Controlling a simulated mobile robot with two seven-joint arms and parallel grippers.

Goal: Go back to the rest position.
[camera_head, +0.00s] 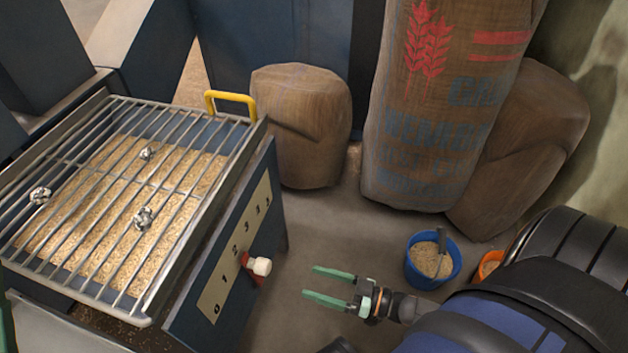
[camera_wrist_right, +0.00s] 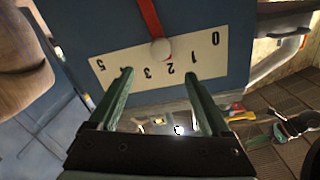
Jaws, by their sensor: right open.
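My right gripper (camera_head: 330,285) is open and empty, to the right of the blue hopper box's front in the head view. The red lever (camera_head: 252,270) with a white knob (camera_head: 262,266) sits on the numbered plate (camera_head: 222,290). In the right wrist view, the white knob (camera_wrist_right: 161,49) shows beyond and between my open fingers (camera_wrist_right: 160,90), with a gap. A green sliver at the head view's lower left edge may be part of my left gripper; its jaws cannot be made out.
A metal grate (camera_head: 75,220) lies over grain, with three shiny lumps and a yellow handle (camera_head: 232,97). A blue bucket (camera_head: 432,262) of grain with a scoop and an orange bucket (camera_head: 487,265) stand near my right arm. Sacks (camera_head: 440,110) stand behind.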

